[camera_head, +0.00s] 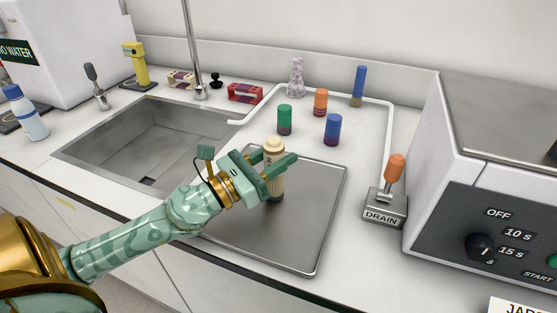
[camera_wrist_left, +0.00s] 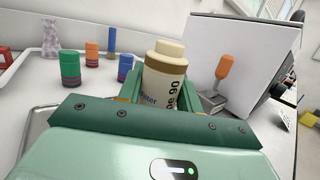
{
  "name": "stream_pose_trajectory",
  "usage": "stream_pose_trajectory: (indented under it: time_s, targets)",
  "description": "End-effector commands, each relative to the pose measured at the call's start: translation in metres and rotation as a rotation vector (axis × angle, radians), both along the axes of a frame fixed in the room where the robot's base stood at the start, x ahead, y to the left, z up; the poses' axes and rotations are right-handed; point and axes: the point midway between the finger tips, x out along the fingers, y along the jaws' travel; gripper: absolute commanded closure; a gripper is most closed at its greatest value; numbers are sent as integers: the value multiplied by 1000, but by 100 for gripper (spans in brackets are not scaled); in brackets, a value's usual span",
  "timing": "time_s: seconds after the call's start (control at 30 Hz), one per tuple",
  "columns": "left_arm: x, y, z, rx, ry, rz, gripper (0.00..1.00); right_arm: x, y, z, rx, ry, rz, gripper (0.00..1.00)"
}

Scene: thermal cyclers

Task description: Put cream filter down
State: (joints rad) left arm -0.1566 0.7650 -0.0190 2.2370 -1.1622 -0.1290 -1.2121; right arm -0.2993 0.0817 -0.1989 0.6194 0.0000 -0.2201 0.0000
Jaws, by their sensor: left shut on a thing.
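The cream filter (camera_head: 274,151) is a cream bottle-like cylinder with a tan band and a lighter cap. My left gripper (camera_head: 276,172) is shut on it and holds it upright over the metal tray (camera_head: 318,215). I cannot tell whether its base touches the tray. In the left wrist view the cream filter (camera_wrist_left: 163,80) stands between the fingers, with printed lettering on its side and its lower part hidden by the gripper. My right gripper is not in view.
Green (camera_head: 285,119), orange (camera_head: 321,101) and blue (camera_head: 333,129) cylinders stand behind the tray. A drain lever (camera_head: 393,175) and a grey machine (camera_head: 480,200) are at right. A sink (camera_head: 150,140) is at left. The tray's front is clear.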

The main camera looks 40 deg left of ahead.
Motion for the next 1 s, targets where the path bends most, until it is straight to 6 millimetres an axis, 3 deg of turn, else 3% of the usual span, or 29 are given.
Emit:
stream_pose_trajectory:
  time_s: [0.27, 0.3, 0.37, 0.73, 1.0]
  targets:
    - [0, 0, -3, -1, 1, 0, 100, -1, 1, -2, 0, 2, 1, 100]
    - [0, 0, -2, 0, 2, -1, 57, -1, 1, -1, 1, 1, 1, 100]
    - [0, 0, -2, 0, 1, -1, 43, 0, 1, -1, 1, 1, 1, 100]
    - [-2, 0, 3, -1, 0, 0, 43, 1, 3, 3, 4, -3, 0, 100]
    - [-45, 17, -18, -4, 11, 3, 43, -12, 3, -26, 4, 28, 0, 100]
